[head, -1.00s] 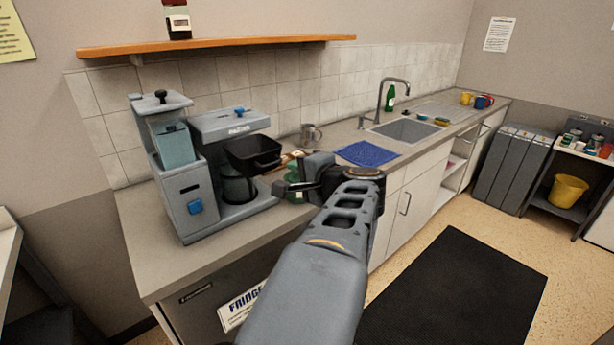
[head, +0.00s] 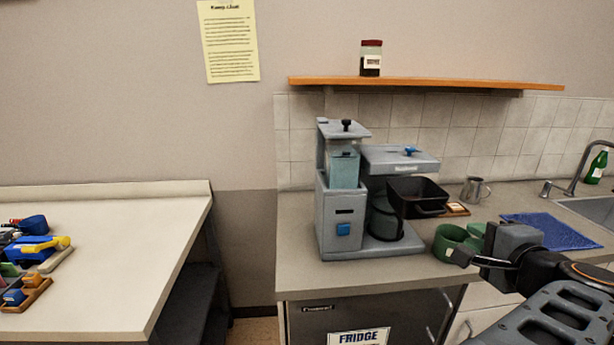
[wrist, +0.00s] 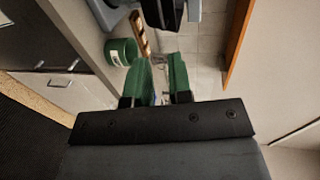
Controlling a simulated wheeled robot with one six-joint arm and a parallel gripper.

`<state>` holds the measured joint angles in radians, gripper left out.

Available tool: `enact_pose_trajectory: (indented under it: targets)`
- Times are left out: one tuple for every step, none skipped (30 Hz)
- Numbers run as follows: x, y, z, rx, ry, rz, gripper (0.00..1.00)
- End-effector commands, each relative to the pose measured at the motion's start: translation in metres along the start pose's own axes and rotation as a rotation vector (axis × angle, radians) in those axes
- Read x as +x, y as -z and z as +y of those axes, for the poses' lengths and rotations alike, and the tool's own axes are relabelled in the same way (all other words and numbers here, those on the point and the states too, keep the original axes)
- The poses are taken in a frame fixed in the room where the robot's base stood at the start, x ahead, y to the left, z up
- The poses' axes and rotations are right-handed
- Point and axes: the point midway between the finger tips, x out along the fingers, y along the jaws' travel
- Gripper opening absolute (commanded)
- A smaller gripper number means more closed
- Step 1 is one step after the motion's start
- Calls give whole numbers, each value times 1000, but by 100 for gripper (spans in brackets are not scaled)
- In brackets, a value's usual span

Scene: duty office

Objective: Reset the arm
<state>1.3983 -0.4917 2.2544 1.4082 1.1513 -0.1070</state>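My arm reaches in from the lower right of the head view, with my gripper (head: 470,245) over the counter's front part, close to a green mug (head: 449,240). In the wrist view, my gripper (wrist: 161,78) shows two green-padded fingers with a clear gap between them, and nothing is held in it. The green mug (wrist: 120,52) stands on the counter, left of the fingers in that view and apart from them.
A grey coffee machine (head: 342,215) with a black basket (head: 417,195) stands left of my gripper. A metal jug (head: 475,189), blue mat (head: 552,232) and sink (head: 595,208) lie behind and right. A cluttered table (head: 120,265) is at left; a shelf (head: 430,82) hangs above.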

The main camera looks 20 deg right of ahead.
Motion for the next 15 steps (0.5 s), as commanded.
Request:
enact_pose_trajectory:
  targets:
    - [1, -1, 0, -1, -2, -2, 20]
    - [2, -2, 1, -2, -6, -7, 20]
    - [4, -5, 3, -7, -17, -19, 20]
    - [7, -10, 6, -14, -32, -34, 20]
    - [11, -15, 10, -23, -50, -54, 20]
    - [18, -25, 16, -41, -84, -88, 20]
    - [24, -34, 22, -59, -116, -120, 20]
    - [30, -45, 30, -81, -153, -156, 20]
    - [38, -62, 41, -119, -208, -213, 20]
    - [43, -76, 51, -154, -253, -259, 20]
    - [48, -90, 61, -195, -300, -306, 20]
    - [52, -109, 75, -257, -363, -371, 20]
    - [55, -123, 86, -308, -409, -420, 20]
    - [56, -136, 96, -363, -453, -467, 20]
    - [56, -153, 110, -441, -509, -529, 20]
